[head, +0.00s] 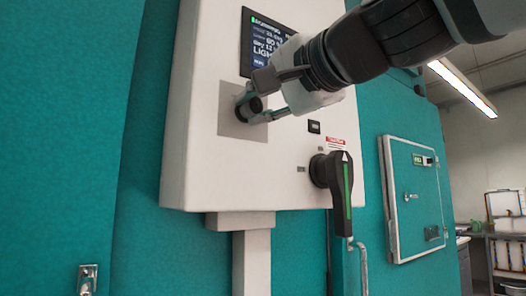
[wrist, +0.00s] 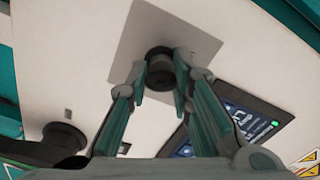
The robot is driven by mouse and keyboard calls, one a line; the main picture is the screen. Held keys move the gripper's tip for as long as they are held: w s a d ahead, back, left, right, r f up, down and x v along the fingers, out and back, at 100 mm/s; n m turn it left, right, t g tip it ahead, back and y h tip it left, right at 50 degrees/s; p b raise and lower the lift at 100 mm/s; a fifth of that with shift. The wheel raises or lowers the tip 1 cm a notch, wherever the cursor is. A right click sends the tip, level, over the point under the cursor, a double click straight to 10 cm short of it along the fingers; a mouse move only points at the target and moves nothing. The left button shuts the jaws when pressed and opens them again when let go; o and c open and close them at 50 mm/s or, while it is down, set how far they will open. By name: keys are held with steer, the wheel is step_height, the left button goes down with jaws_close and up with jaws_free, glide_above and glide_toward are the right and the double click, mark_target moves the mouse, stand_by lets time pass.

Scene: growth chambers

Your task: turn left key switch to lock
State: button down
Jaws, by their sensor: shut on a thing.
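The left key switch (wrist: 159,55) is a dark round knob on a grey square plate (head: 229,124), on the front of the white control box (head: 200,85). My gripper (head: 254,108) reaches in from the upper right in the head view. In the wrist view, the fingers of my gripper (wrist: 161,78) stand on both sides of the knob and are shut on it. The fingers cover part of the knob, and its lock mark and exact turn position cannot be read.
A display (head: 262,42) sits above the plate, partly behind my arm. A large black rotary handle (head: 341,185) with a green stripe is at the box's lower right.

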steer(key=shift+r+n, duration=0.2)
steer(key=shift+n, duration=0.3)
steer(key=shift+s+b, duration=0.1)
steer(key=shift+b, duration=0.2)
steer(key=c, duration=1.4)
jaws_free()
steer(key=shift+o, duration=0.2)
steer(key=shift+f, duration=0.1)
steer(key=v, duration=1.2)
